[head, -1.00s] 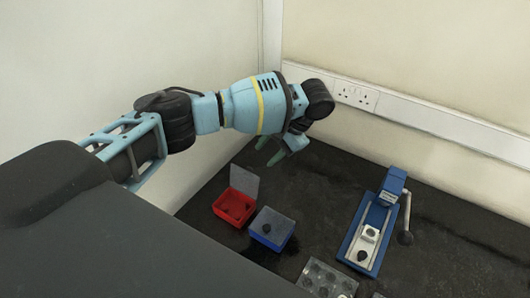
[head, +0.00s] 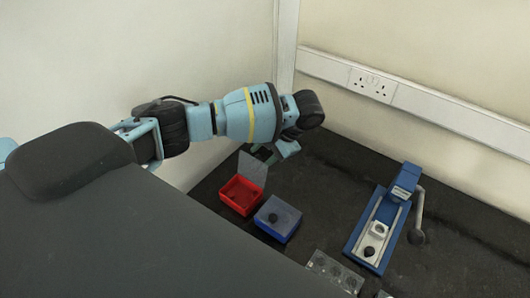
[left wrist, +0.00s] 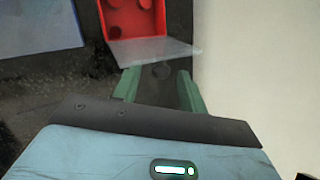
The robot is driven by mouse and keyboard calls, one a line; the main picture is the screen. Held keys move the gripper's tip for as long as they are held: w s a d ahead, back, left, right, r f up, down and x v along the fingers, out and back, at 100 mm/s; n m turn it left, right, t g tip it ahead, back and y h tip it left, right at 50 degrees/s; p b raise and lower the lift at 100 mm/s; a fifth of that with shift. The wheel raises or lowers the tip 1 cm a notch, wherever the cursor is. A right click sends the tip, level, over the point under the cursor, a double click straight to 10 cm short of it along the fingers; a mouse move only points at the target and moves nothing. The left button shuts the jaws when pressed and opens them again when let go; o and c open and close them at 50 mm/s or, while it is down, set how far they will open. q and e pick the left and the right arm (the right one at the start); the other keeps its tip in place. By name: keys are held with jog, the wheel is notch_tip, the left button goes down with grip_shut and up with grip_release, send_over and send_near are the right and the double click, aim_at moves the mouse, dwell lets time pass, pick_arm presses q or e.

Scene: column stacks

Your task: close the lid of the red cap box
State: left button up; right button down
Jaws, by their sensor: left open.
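The red cap box (head: 239,207) stands on the dark bench with its clear lid (head: 253,169) raised at its far side. Dark round caps show inside the box. In the left wrist view the red box (left wrist: 133,20) is at the top, and the lid (left wrist: 155,52) projects toward my fingers. My left gripper (head: 272,156) is open just beyond the raised lid, partly hidden behind it. In the wrist view its two green fingers (left wrist: 158,90) are apart, with nothing held between them. I cannot tell whether they touch the lid. My right gripper is not in view.
A blue box (head: 277,222) with a clear lid stands close beside the red one. A clear tray (head: 334,272) lies at the front. A blue press (head: 374,230) with a lever stands to the right. A wall with a socket rail (head: 371,84) bounds the back.

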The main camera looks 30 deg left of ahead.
pick_arm(q)
grip_shut()
dwell(0.3)
